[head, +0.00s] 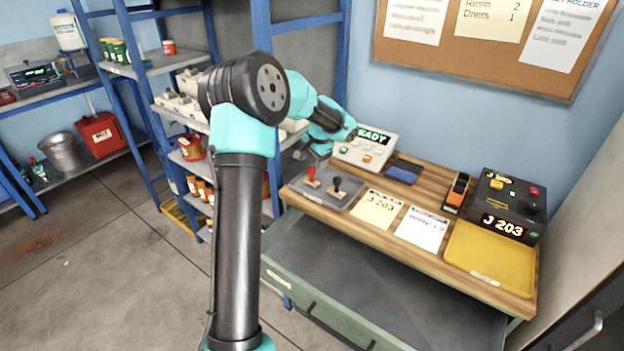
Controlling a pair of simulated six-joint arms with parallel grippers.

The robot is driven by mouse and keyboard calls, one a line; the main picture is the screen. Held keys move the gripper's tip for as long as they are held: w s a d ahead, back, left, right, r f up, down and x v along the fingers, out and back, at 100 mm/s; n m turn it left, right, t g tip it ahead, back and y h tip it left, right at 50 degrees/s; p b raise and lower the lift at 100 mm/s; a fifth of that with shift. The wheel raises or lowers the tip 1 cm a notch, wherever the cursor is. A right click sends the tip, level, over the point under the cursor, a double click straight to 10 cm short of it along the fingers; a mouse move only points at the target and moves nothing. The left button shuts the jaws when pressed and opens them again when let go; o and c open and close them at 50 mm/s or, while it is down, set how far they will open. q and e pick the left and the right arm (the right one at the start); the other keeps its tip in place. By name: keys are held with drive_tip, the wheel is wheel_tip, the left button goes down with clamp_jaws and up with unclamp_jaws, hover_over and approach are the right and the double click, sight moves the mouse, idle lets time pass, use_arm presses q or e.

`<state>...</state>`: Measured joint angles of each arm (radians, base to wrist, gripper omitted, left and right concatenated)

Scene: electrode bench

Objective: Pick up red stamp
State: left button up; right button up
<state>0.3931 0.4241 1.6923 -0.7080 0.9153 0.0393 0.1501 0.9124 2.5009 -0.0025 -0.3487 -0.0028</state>
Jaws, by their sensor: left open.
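The red stamp (311,177), with a red handle, stands upright on a grey tray (344,204) at the left end of the wooden bench. A stamp with a black handle (336,187) stands to its right on the same tray. My left gripper (316,153) is just above and behind the red stamp, pointing down. It is open and appears apart from the stamp; its fingertips are small and partly merged with the background. My right gripper is not in view.
Behind the tray is a white device (366,150) with a lit display. Beyond are an orange-and-black tool (457,191), a black box (508,205) and a yellow tray (490,258).

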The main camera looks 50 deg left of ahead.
sight(312, 167)
use_arm(q)
drive_tip(key=shift+f, duration=0.1)
drive_tip(key=shift+x, duration=2.65)
drive_tip(key=shift+s+d, duration=0.1)
drive_tip(key=shift+d, duration=0.1)
drive_tip(key=c, duration=1)
